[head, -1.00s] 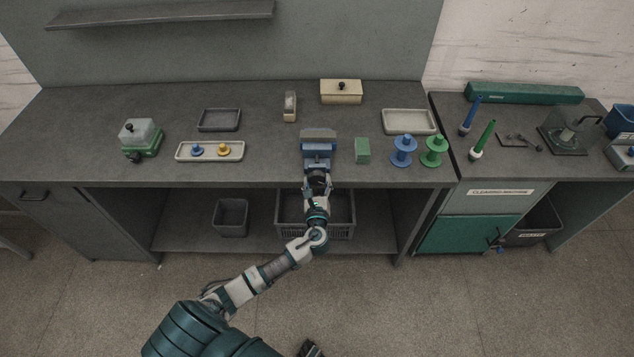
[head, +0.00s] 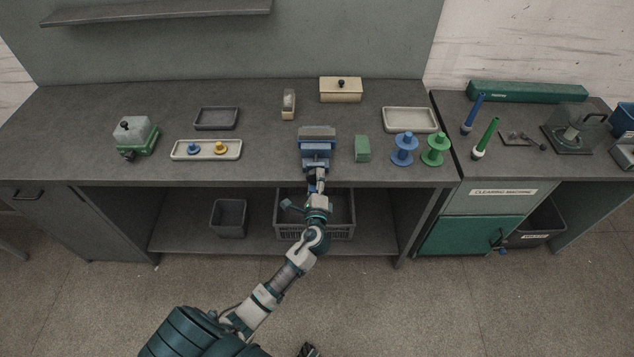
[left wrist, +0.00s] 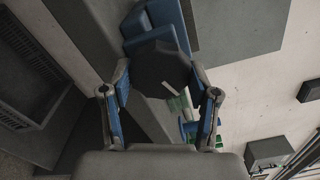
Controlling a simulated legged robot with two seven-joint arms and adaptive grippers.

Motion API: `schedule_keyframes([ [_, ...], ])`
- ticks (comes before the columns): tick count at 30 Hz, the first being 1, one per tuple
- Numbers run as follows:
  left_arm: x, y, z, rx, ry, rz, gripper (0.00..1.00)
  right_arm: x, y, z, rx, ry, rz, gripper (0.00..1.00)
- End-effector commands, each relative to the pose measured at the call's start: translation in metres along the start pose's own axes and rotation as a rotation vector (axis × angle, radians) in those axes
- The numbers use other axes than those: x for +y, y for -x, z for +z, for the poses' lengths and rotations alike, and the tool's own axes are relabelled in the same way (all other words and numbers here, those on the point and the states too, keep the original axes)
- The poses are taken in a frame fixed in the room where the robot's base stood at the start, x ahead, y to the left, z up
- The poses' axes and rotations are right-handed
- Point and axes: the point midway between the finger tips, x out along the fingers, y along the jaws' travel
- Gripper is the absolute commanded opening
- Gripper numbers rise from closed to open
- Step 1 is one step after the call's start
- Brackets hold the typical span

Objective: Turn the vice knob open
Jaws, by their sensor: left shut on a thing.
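The blue vice (head: 316,152) stands at the front edge of the workbench in the head view, and part of its blue body (left wrist: 158,22) shows in the left wrist view. Its dark, faceted knob (left wrist: 160,68) with a white mark faces the left wrist camera. My left gripper (left wrist: 160,82) is shut on the knob, one finger at each side of it. In the head view the left gripper (head: 316,184) is just below the vice at the bench's front edge, and the knob is hard to make out there. My right gripper does not show clearly.
A green block (head: 362,149) and blue and green spools (head: 404,149) stand right of the vice. A tray (head: 179,150) with blue and yellow pieces lies to the left. A basket (head: 345,232) sits on the shelf below the arm.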

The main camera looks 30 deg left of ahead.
Motion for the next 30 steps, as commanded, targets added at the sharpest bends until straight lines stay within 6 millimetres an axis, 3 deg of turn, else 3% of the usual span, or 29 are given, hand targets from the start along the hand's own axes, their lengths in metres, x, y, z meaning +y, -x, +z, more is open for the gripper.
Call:
schedule_keyframes([
  [13,0.005,0.0,-0.002,-0.001,0.425,0.007,0.25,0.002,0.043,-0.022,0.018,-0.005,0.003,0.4],
  [30,0.004,0.001,-0.002,-0.002,0.939,0.01,0.25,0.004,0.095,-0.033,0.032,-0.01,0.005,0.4],
])
